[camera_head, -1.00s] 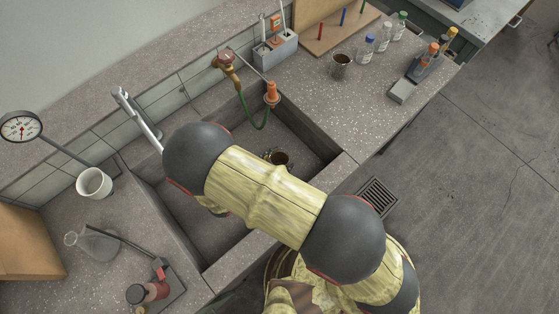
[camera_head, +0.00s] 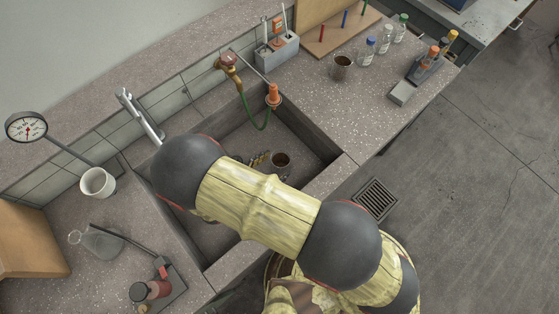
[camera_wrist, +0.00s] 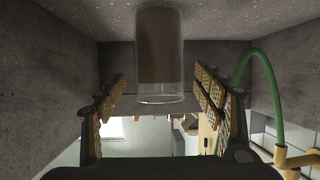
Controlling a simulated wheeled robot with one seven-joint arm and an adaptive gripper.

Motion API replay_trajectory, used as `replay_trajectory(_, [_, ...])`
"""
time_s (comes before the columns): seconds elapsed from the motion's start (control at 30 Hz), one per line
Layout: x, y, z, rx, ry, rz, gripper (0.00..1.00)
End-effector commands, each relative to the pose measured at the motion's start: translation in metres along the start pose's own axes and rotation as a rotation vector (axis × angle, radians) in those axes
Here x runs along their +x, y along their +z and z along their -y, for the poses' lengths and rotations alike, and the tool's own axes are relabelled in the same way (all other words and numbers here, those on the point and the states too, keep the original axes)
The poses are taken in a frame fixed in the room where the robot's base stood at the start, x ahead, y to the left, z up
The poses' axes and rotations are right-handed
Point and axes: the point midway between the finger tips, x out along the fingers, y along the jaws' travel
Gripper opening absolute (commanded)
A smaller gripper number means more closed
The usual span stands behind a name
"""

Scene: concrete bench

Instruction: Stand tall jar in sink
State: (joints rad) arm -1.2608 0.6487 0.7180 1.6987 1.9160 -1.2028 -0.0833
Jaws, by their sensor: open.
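The tall jar (camera_head: 281,159) stands in the sink (camera_head: 212,240), seen from above with brown contents. In the wrist view, which looks upside down, the clear glass jar (camera_wrist: 160,50) stands upright on the sink floor with its rim toward the picture's bottom. My gripper (camera_wrist: 159,82) is open, its yellow-padded fingers apart on either side of the jar in the picture, with gaps to the glass. In the head view my gripper (camera_head: 258,160) shows just left of the jar, partly hidden by my arm. The jar appears free of the fingers.
A chrome tap (camera_head: 139,115) and a white cup (camera_head: 97,182) stand left. A brown-filled beaker (camera_head: 342,67) and bottles (camera_head: 384,40) stand on the right counter.

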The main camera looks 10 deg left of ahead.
Motion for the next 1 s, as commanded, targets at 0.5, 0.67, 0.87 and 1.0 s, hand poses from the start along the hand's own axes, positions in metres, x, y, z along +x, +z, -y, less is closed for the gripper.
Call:
replay_trajectory(0.5, [-0.082, -0.001, 0.0, 0.0, 0.0, 0.0, 0.69])
replay_trajectory(0.67, [-0.085, 0.0, 0.0, -0.001, 0.001, 0.0, 0.69])
replay_trajectory(0.87, [-0.084, -0.003, 0.006, 0.009, -0.006, 0.015, 0.69])
replay_trajectory(1.0, [-0.077, -0.024, 0.049, 0.067, -0.073, 0.128, 0.69])
